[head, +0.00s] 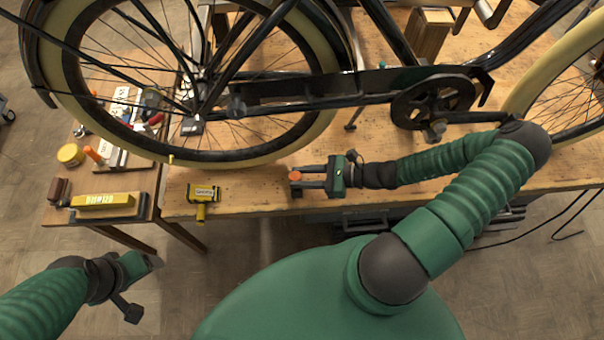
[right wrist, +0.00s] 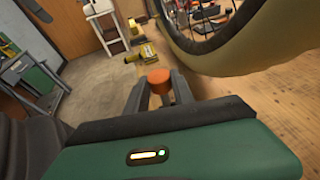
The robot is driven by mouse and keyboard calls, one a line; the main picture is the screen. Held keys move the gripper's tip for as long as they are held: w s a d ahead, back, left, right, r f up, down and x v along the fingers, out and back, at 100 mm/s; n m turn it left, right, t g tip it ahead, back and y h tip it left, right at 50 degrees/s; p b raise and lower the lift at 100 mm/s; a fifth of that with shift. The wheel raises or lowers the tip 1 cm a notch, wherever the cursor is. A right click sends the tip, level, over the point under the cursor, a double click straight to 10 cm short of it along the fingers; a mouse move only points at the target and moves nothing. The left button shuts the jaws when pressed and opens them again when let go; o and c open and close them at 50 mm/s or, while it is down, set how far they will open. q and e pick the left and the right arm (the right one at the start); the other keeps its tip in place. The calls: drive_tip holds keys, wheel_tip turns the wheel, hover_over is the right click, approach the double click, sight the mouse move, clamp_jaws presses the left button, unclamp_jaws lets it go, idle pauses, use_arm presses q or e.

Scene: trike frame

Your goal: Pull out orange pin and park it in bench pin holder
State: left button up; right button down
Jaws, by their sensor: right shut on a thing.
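My right gripper (head: 297,183) is shut on the orange pin (head: 295,176), over the front edge of the wooden bench (head: 245,186). In the right wrist view the pin's round orange head (right wrist: 159,80) sits between the two fingertips. Its lower part is hidden, so I cannot tell whether it touches the bench. A yellow fixture (head: 204,191) with a label stands on the bench edge left of the gripper; I cannot tell whether it is the pin holder. My left gripper (head: 150,262) hangs low at the left, apart from the bench; its jaw opening is unclear.
A bicycle wheel (head: 190,160) and frame stand over the bench behind my right gripper. A side table (head: 135,181) at the left bears tools, a yellow jar (head: 70,155) and a yellow block (head: 103,200). The bench strip between gripper and fixture is clear.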

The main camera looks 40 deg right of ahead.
idle(0.5)
drive_tip(key=shift+d, duration=0.1)
drive_tip(key=shift+p, duration=0.3)
idle(0.5)
drive_tip(key=shift+f+b, duration=1.15)
drive_tip(key=shift+f, duration=1.1)
drive_tip(key=c, duration=1)
unclamp_jaws()
